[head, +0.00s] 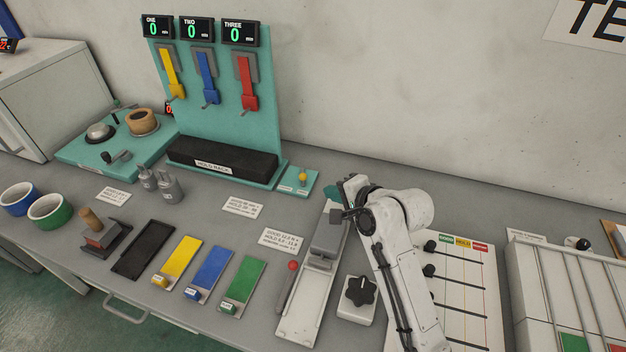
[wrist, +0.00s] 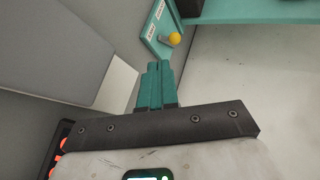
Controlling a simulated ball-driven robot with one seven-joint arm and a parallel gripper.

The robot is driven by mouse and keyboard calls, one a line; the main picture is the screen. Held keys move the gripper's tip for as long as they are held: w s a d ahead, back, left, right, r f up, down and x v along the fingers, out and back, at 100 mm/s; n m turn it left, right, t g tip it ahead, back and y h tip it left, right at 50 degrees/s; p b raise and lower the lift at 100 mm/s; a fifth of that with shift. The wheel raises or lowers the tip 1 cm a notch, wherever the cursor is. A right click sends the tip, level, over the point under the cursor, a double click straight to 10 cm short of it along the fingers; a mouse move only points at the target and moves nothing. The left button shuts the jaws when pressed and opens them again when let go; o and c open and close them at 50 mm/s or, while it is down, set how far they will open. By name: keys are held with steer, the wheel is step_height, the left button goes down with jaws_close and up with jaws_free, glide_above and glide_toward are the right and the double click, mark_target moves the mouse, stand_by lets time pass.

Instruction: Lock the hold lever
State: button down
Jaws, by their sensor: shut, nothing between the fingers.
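A small lever with a yellow knob (head: 303,176) stands on a teal plate (head: 290,187) beside the hold rack (head: 222,163). My gripper (head: 333,192) is to the right of the plate in the head view. Its teal fingers (wrist: 154,70) are shut and empty, apart from the knob in the picture. Another lever with a red ball (head: 293,266) stands beside a pale device nearer the front.
A grey block device (head: 327,240) and a black star knob (head: 361,291) lie below my arm. A white board with black knobs (head: 470,290) stands to the right. Teal panel with yellow, blue and red levers (head: 208,80) rises at the back.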

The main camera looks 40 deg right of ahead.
mark_target(304, 180)
steer(key=x, duration=0.2)
steer(key=r+x, duration=0.1)
steer(key=x, duration=0.3)
steer(key=shift+w+p, duration=0.35)
steer(key=shift+w, duration=0.35)
steer(key=shift+w+f, duration=0.1)
steer(key=shift+w, duration=0.55)
steer(key=shift+a, duration=0.1)
steer(key=shift+a+m+h+p, duration=0.2)
steer(key=shift+m+h+p, duration=0.1)
steer(key=shift+h, duration=0.1)
